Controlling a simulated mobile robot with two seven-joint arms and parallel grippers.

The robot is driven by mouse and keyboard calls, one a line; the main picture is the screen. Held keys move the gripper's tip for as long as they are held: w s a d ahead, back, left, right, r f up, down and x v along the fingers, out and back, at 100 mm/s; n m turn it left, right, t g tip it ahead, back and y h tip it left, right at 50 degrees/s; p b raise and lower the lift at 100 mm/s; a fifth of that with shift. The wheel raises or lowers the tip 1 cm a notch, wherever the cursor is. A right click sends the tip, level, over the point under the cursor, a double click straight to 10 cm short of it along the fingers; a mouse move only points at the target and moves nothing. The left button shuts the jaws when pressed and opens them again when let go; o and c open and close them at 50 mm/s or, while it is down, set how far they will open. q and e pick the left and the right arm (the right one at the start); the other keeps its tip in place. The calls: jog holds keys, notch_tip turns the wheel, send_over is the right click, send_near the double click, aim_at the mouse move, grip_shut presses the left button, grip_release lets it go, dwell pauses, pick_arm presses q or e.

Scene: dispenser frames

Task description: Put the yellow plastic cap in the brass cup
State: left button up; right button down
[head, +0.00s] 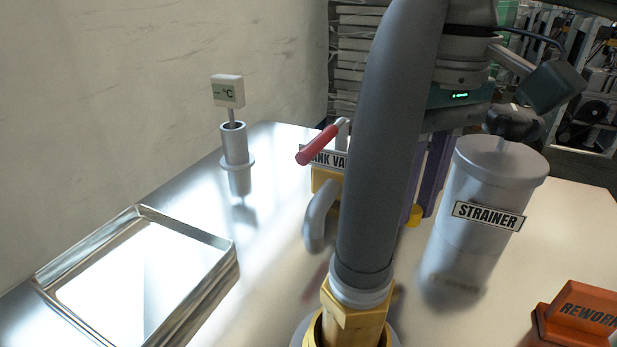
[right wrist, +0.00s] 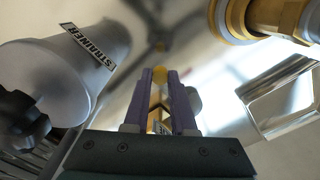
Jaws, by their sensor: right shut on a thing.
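The small yellow cap (head: 414,215) is at the tips of my right gripper (head: 425,200), partly hidden behind a thick grey hose. In the right wrist view the yellow cap (right wrist: 159,73) sits between the ends of the two purple fingers, which are shut on it. The cap is held above the table. A brass fitting (head: 352,325) stands at the bottom edge under the hose. Brass rings (right wrist: 238,15) also show at the top right of the wrist view. I cannot tell whether this brass part is the cup. My left gripper is not in view.
The grey hose (head: 378,150) rises through the middle. A valve with a red handle (head: 317,145) is left of it. The grey strainer (head: 485,205) stands right of my gripper. A metal tray (head: 215,243), a temperature gauge (head: 228,92) and an orange rework block (head: 575,318) stand farther out.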

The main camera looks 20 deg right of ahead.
aim_at(410, 222)
notch_tip(410, 222, down, 6)
jog(key=shift+r+b, duration=0.15)
jog(key=shift+b, duration=0.5)
jog(key=c, duration=0.7)
grip_release()
jog(key=shift+c, duration=0.2)
